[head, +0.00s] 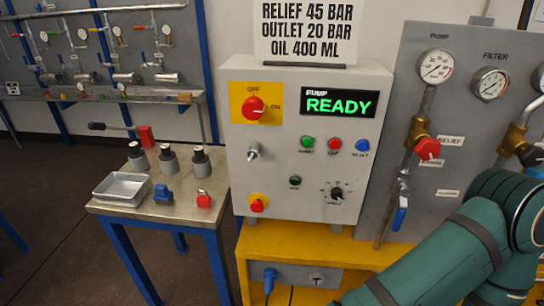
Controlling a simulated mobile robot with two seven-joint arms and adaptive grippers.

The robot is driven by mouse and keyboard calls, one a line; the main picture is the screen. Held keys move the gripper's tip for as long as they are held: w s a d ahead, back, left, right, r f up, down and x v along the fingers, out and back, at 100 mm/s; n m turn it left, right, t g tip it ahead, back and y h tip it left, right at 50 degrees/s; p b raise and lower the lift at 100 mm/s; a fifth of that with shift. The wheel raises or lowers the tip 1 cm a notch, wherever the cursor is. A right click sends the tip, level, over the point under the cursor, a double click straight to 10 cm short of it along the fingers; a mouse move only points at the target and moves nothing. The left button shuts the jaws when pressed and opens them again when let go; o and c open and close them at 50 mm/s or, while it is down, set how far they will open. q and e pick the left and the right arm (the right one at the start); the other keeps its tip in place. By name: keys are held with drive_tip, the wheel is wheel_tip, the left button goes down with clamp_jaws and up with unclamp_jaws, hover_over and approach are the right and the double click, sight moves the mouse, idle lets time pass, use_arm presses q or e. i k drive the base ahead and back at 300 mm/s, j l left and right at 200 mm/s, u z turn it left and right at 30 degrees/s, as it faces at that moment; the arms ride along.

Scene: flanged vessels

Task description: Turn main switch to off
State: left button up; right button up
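The main switch (253,108) is a red rotary knob on a yellow plate at the upper left of the grey control box (290,185). The plate is marked OFF above the knob and ON to its right. The knob's pale mark seems to point right, towards ON. The pump display (339,103) beside it reads READY in green. My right arm comes in at the lower right, but its gripper is out of the picture. My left gripper is not in view. Nothing touches the switch.
The box stands on a yellow bench (285,245). A gauge panel (465,80) with red and blue valve handles stands at right. The space before the switch is clear.

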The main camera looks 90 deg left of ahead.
sight(253, 109)
drive_tip(key=u, duration=2.6)
